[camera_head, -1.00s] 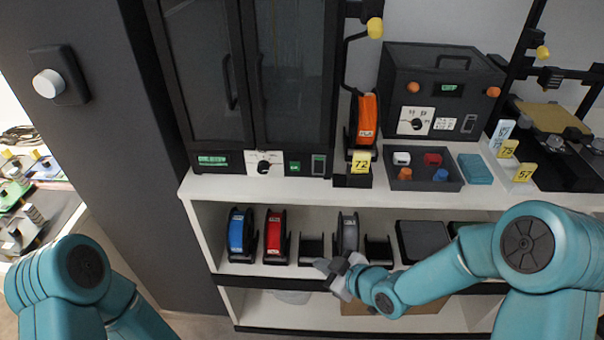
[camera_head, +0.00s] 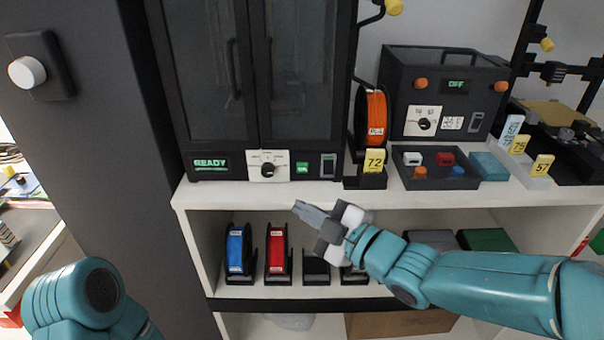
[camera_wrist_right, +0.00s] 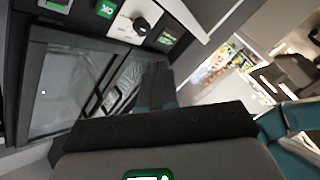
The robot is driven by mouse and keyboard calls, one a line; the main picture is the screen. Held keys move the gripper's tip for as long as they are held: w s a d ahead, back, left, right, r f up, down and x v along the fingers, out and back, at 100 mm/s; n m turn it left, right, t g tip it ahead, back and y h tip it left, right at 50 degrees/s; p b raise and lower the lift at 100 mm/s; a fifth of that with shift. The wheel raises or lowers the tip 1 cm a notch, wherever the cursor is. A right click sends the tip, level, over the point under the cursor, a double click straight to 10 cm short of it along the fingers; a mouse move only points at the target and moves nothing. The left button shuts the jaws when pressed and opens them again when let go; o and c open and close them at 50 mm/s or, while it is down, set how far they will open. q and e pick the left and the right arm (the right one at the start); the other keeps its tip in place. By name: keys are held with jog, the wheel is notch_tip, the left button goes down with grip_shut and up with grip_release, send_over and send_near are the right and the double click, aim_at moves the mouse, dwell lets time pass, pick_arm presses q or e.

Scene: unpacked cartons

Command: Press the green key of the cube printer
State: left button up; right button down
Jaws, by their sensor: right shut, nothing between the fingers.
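The cube printer (camera_head: 255,75) is the tall black cabinet with two dark glass doors on the white shelf. Its lower front strip has a lit READY display (camera_head: 210,163), a white dial plate (camera_head: 268,165), a small green key (camera_head: 302,168) and a grey switch (camera_head: 328,165). In the right wrist view the green key (camera_wrist_right: 105,8) shows at the top edge, turned over. My right gripper (camera_head: 300,207) is shut and empty, in front of the shelf edge, below the green key and apart from it. Its fingers (camera_wrist_right: 156,85) also show in the wrist view. My left gripper is out of view.
An orange spool (camera_head: 376,115) and a yellow 72 tag (camera_head: 374,160) stand right of the printer. A tray of small cubes (camera_head: 435,180) and a black box with orange knobs (camera_head: 445,95) are further right. Blue (camera_head: 238,250) and red spools (camera_head: 277,250) sit below.

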aim_at(302, 167)
jog(key=shift+d, duration=0.1)
jog(key=shift+w, duration=0.1)
jog(key=shift+w+p, duration=2.35)
jog(key=shift+w, duration=1.95)
jog(key=shift+w, duration=0.1)
jog(key=shift+w, duration=0.35)
